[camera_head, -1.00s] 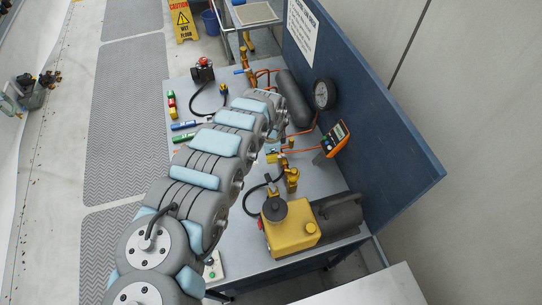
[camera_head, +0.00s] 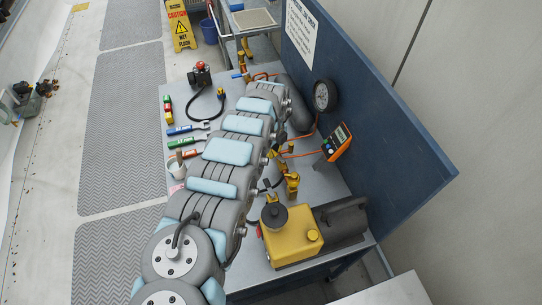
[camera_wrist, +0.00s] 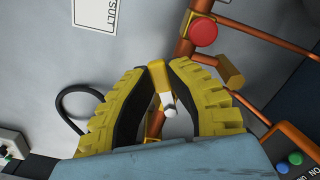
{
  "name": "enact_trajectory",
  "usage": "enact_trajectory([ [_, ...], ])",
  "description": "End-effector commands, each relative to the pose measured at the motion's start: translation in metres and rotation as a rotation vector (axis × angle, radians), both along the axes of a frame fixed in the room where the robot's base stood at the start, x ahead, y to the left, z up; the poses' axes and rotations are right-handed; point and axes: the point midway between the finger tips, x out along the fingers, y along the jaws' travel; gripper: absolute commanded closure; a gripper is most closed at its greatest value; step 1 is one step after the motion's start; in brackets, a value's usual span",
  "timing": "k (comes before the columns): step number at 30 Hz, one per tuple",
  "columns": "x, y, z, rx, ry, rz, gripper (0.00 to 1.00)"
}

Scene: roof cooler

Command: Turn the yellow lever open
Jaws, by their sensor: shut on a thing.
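In the wrist view, my gripper (camera_wrist: 161,73) has yellow ribbed fingers with black pads. Its fingertips close from both sides on a narrow yellow lever (camera_wrist: 157,76). A pale metal nut or stem (camera_wrist: 168,104) shows between the fingers just below the lever. Part of a copper pipe (camera_wrist: 155,122) shows behind it. In the head view my own arm hides the gripper and the lever.
In the wrist view a red round knob (camera_wrist: 204,32) sits on copper piping, with a brass cylinder (camera_wrist: 230,70) close to the right finger. In the head view a yellow pump (camera_head: 290,238), a gauge (camera_head: 325,95) and an orange meter (camera_head: 337,142) surround the arm.

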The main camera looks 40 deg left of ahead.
Motion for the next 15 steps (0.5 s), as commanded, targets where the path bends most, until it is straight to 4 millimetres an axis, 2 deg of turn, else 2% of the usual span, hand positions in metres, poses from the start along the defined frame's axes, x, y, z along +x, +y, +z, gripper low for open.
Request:
enact_trajectory([
  [1, 0.002, 0.0, -0.005, 0.0, -0.001, -0.04, 1.0],
  [15, 0.015, -0.003, -0.003, -0.001, 0.001, -0.348, 1.0],
])
